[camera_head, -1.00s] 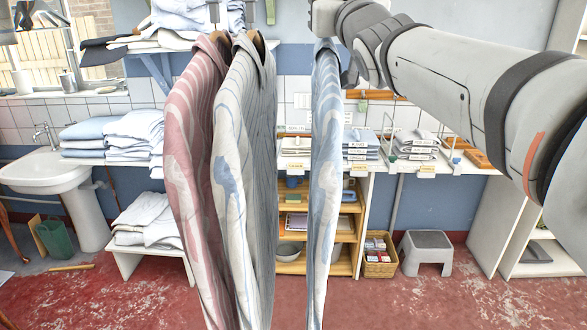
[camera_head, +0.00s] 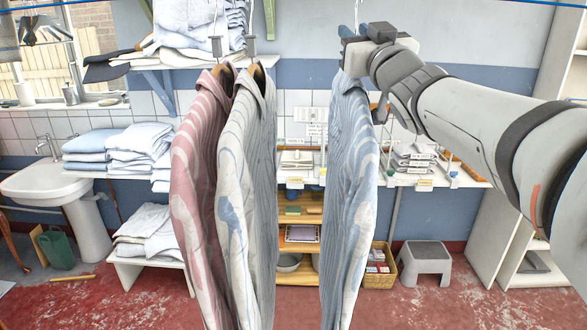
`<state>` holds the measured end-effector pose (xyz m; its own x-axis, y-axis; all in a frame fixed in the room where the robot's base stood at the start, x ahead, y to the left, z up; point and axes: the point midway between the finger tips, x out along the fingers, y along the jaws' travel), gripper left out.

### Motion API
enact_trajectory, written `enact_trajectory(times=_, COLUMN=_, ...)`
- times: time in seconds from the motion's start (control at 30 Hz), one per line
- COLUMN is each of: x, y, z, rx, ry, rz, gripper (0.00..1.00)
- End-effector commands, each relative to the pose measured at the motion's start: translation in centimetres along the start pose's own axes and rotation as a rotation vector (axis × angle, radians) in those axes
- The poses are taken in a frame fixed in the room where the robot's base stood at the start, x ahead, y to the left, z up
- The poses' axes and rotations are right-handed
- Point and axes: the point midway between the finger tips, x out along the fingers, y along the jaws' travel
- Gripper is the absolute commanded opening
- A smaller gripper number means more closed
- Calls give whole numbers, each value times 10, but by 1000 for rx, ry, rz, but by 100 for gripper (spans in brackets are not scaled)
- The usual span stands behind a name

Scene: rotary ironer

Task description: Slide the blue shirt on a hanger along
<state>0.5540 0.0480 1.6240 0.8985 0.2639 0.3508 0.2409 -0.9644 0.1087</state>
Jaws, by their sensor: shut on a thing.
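The blue shirt on a hanger (camera_head: 349,190) hangs at the centre right, light blue with pale streaks, turned partly toward the camera. My gripper (camera_head: 357,50) is at the top of this shirt, at its hanger, and is shut on it. The fingertips and most of the hanger are hidden behind the gripper body and the collar. A thin hook shows above it. To the left, a red-pink shirt (camera_head: 195,180) and a grey-white shirt (camera_head: 246,185) hang close together on wooden hangers. A clear gap separates them from the blue shirt.
A thin rail (camera_head: 450,2) crosses the top edge. Behind are a counter with labelled stacks, a wooden shelf unit (camera_head: 297,240), a basket (camera_head: 380,270) and a grey stool (camera_head: 425,262). A sink (camera_head: 50,183) and folded linen stand left. Space right of the blue shirt is partly filled by my arm.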

Motion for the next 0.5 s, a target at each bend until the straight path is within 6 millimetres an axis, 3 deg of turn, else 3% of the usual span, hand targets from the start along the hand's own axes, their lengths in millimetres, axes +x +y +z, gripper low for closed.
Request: enact_trajectory(times=0.5, x=-3, y=9, z=-2, rx=0, ry=1, rz=0, gripper=0)
